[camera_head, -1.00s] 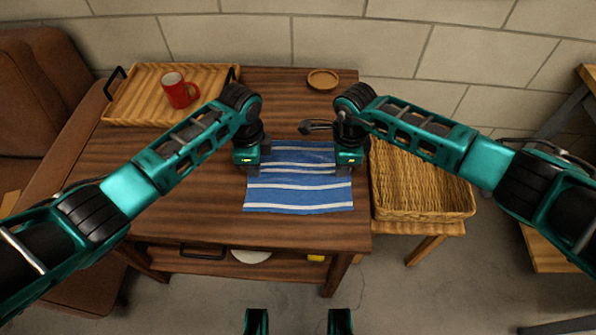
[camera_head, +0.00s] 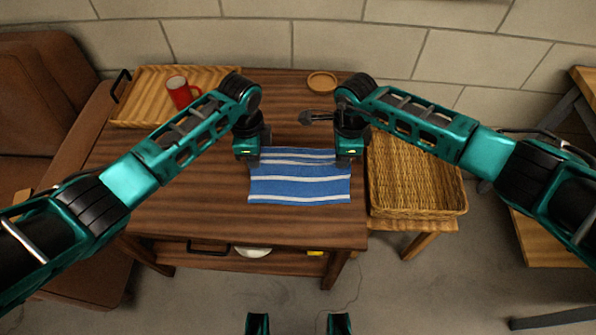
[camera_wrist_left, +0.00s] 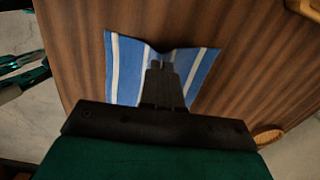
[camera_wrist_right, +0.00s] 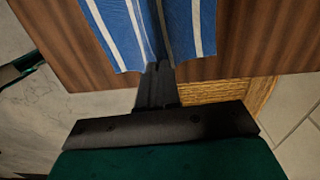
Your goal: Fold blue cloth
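The blue cloth (camera_head: 300,185) with white stripes lies on the wooden table, near its front right part. My left gripper (camera_head: 250,156) is at the cloth's far left corner, and my right gripper (camera_head: 350,155) is at its far right corner. In the left wrist view, the closed fingers (camera_wrist_left: 162,68) pinch the cloth (camera_wrist_left: 203,70), which creases around them. In the right wrist view, the fingers (camera_wrist_right: 158,72) are also together on the cloth (camera_wrist_right: 120,35), with a crease running from them. The fingertips are partly hidden in the head view.
A wooden tray (camera_head: 150,120) with a red mug (camera_head: 181,93) stands at the back left. A small round dish (camera_head: 322,82) is at the back. A wicker basket (camera_head: 415,185) stands right of the table. The table left of the cloth is clear.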

